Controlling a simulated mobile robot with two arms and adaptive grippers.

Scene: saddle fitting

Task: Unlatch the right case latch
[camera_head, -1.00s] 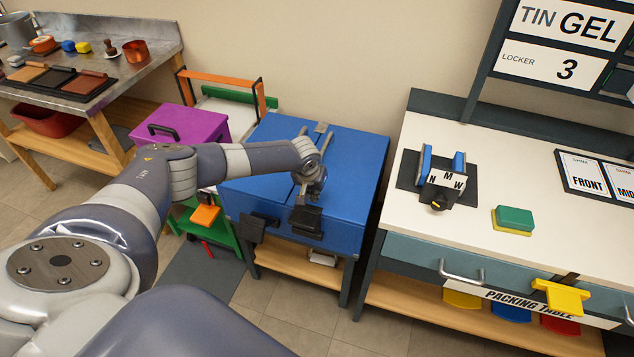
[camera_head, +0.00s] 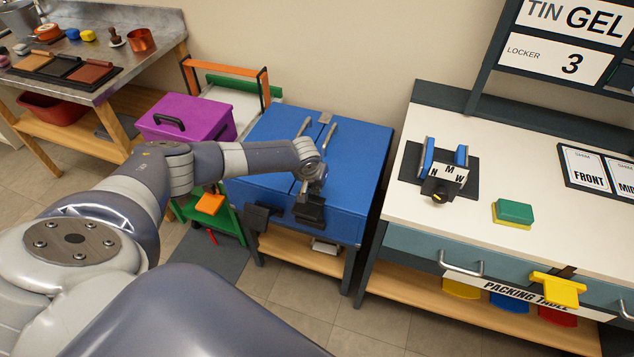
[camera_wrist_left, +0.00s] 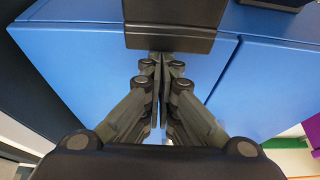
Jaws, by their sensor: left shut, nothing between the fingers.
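The blue case (camera_head: 355,165) stands on a low stand in the head view, its lid shut. Its black right latch (camera_head: 311,213) is on the front edge. It also fills the top middle of the wrist view as a dark plate (camera_wrist_left: 170,38). My left gripper (camera_head: 307,194) is just over this latch, with the arm reaching across the lid. In the wrist view the gripper (camera_wrist_left: 160,62) is shut and empty, its tips close to the plate's edge. I cannot tell whether they touch. The black left latch (camera_head: 257,217) juts from the case front. My right gripper is not in view.
A purple box (camera_head: 195,119) stands left of the case. A packing table (camera_head: 400,205) is close on the right, with a narrow gap between. A wooden bench with a metal top (camera_head: 150,75) is at the far left. Floor is clear in front.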

